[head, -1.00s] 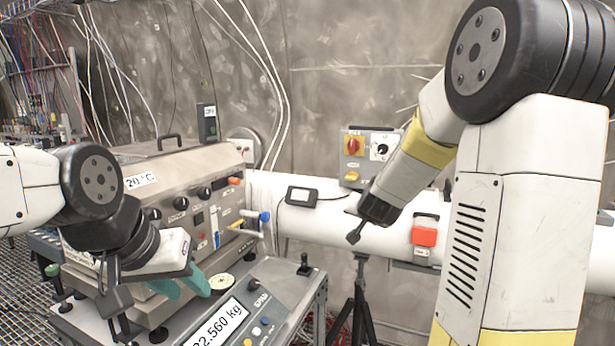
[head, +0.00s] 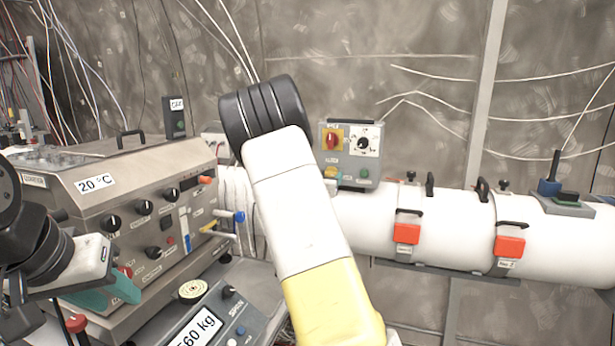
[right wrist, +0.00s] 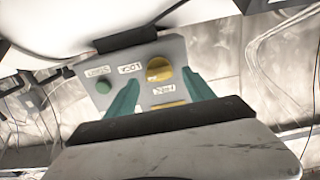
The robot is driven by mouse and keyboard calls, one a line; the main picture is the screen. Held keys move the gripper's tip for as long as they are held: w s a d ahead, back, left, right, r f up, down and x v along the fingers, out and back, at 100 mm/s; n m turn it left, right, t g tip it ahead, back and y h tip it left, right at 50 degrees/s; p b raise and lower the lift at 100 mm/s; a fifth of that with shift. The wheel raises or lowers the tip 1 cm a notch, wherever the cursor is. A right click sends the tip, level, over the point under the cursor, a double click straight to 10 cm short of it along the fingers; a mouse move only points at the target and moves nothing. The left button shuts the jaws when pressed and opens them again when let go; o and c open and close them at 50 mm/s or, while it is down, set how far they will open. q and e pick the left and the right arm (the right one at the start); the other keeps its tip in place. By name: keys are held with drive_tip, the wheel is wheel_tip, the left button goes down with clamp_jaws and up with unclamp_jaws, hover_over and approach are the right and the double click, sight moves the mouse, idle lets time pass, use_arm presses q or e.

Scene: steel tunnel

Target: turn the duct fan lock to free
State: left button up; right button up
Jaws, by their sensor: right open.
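The grey control box (head: 347,155) is mounted above the white duct. It carries a red knob on a yellow plate, a white dial with a black knob, a yellow knob (head: 331,172) and a green button (head: 364,173). The right wrist view shows the yellow knob (right wrist: 159,70) upside down, with small labels too blurred to read surely. My right gripper (right wrist: 161,79) is open, its teal fingers on either side of the knob; contact cannot be told. It is hidden in the head view. My left gripper (head: 110,294) is at the left; its opening is unclear.
The white duct (head: 455,232) runs right, with red-orange latches (head: 407,229). The steel cabinet (head: 120,225) with knobs and the scale (head: 215,318) stand at the left. My right arm covers the middle of the head view.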

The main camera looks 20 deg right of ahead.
drive_tip(key=shift+w+d, duration=0.4)
drive_tip(key=shift+w, duration=0.1)
clamp_jaws()
